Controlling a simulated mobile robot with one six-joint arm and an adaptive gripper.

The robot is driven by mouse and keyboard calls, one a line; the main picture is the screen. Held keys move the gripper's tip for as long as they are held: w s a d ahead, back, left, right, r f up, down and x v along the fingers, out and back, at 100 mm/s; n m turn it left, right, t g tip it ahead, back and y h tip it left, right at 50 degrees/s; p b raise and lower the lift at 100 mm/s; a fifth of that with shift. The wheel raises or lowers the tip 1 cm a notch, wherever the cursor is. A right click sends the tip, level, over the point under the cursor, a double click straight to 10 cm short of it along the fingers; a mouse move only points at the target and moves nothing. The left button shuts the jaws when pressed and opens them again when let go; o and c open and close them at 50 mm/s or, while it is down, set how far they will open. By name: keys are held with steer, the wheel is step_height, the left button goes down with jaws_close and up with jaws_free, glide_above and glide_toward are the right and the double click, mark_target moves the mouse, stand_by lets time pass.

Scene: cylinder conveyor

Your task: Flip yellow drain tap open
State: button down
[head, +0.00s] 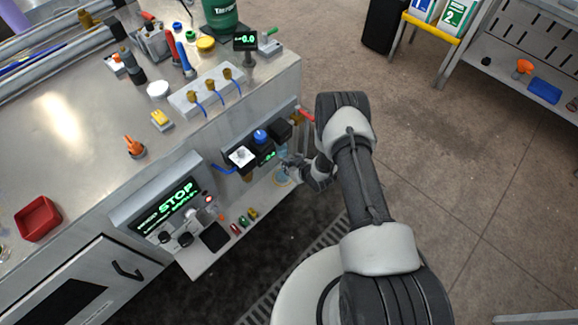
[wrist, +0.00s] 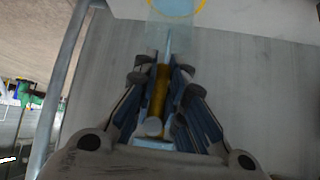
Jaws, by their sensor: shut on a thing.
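In the wrist view my gripper (wrist: 163,72) is closed around a narrow yellow piece (wrist: 160,92), which looks like the yellow drain tap's handle. It lies lengthwise between the fingers. In the head view my gripper (head: 290,166) is low at the bench's front side, beside a clear bluish cylinder (head: 283,177). The cylinder with its yellow rim (wrist: 203,5) also shows at the top of the wrist view, just beyond the fingertips. In the head view my gripper and arm hide the tap, and its angle is hard to tell.
A panel with a white block (head: 241,156) and a blue knob (head: 261,136) is just left of my gripper. A blue lever (head: 222,168) and a red lever (head: 305,115) stick out nearby.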

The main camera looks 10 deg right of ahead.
steer(key=c, duration=1.6)
jaws_free()
steer(key=shift+c, duration=0.2)
steer(key=v, duration=1.2)
steer(key=shift+a, duration=0.1)
